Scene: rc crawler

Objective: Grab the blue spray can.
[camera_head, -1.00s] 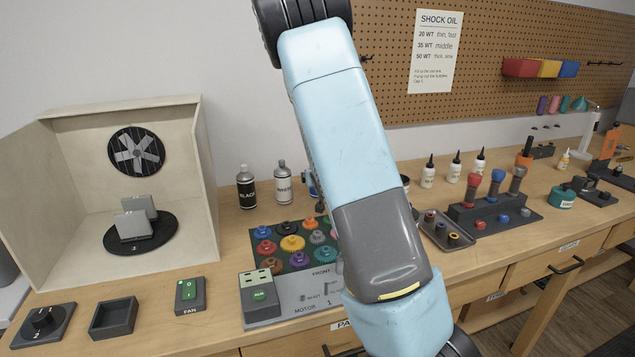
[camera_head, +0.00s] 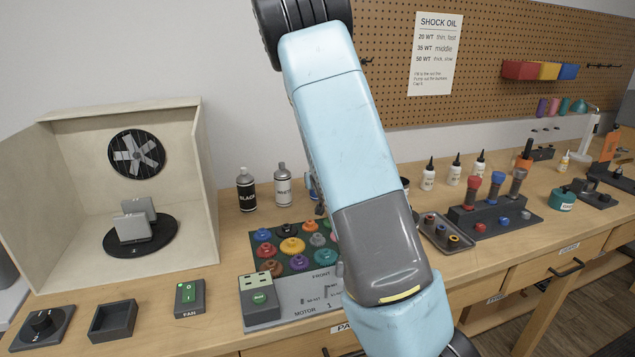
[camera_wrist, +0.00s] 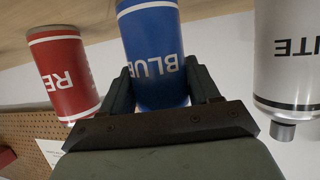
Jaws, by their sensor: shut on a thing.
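The blue spray can (camera_wrist: 155,45) stands between my gripper's two dark fingers in the wrist view, its "BLUE" label upside down in that picture. My gripper (camera_wrist: 168,88) is shut on it, with a finger against each side. The can's far end runs out of the top of the frame.
In the wrist view a red can (camera_wrist: 66,75) is left of the blue can and a white can (camera_wrist: 287,60) right. The head view shows the black can (camera_head: 246,190), a gear board (camera_head: 262,312) in front, and a spray booth (camera_head: 205,180) at left.

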